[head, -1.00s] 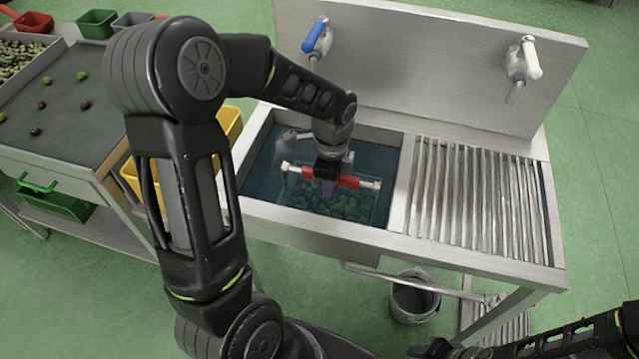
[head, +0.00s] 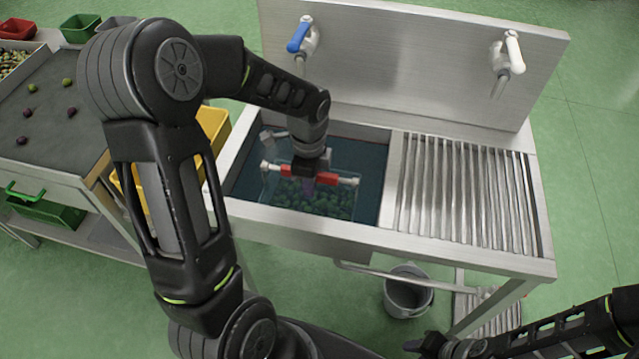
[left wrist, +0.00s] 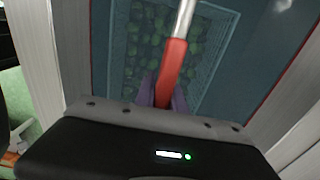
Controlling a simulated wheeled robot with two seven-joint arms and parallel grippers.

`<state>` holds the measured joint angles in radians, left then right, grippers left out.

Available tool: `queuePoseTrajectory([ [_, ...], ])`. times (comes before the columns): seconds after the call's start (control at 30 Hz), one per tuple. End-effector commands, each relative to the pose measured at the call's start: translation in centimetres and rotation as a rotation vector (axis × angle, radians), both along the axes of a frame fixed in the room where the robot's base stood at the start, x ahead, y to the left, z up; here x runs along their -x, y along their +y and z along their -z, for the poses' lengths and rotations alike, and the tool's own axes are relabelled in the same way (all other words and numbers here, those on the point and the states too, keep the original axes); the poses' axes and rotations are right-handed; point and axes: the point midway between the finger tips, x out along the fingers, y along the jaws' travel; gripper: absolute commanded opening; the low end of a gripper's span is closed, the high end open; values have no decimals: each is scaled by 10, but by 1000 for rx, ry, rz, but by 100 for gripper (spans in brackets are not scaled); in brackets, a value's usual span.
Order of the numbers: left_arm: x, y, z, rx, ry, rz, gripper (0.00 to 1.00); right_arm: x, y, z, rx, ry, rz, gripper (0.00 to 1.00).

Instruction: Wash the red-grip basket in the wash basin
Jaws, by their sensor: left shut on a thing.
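My left gripper (head: 308,176) reaches down into the basin and is shut on the red grip. In the left wrist view the red grip (left wrist: 172,72) lies between the purple fingers, and the mesh-like basket body (left wrist: 150,50) shows below. My right gripper (head: 425,345) is low at the bottom edge, apart from the sink; its jaws are unclear.
A blue-handled tap (head: 300,35) and a white-handled tap (head: 513,50) are on the backsplash. A ribbed drainboard (head: 465,195) right of the basin is empty. A grey bucket (head: 408,292) stands below. A sorting table (head: 60,130) and yellow crate (head: 212,125) are at left.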

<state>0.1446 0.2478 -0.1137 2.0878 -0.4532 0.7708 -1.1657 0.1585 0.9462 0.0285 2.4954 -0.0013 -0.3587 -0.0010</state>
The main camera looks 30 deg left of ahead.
Motion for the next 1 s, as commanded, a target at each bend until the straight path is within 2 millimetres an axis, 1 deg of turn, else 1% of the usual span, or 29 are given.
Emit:
queuePoseTrajectory([
  [0.1,3,10,-2,0,-3,-2,0,0,0,-3,0,0,0,36],
  [0.5,13,42,-2,-1,-4,-1,0,0,0,-8,0,0,0,36],
  [0.67,15,45,-1,0,-4,1,0,0,0,-8,0,0,0,36],
  [1.0,14,44,-1,0,-4,2,0,0,0,-8,0,0,0,36],
])
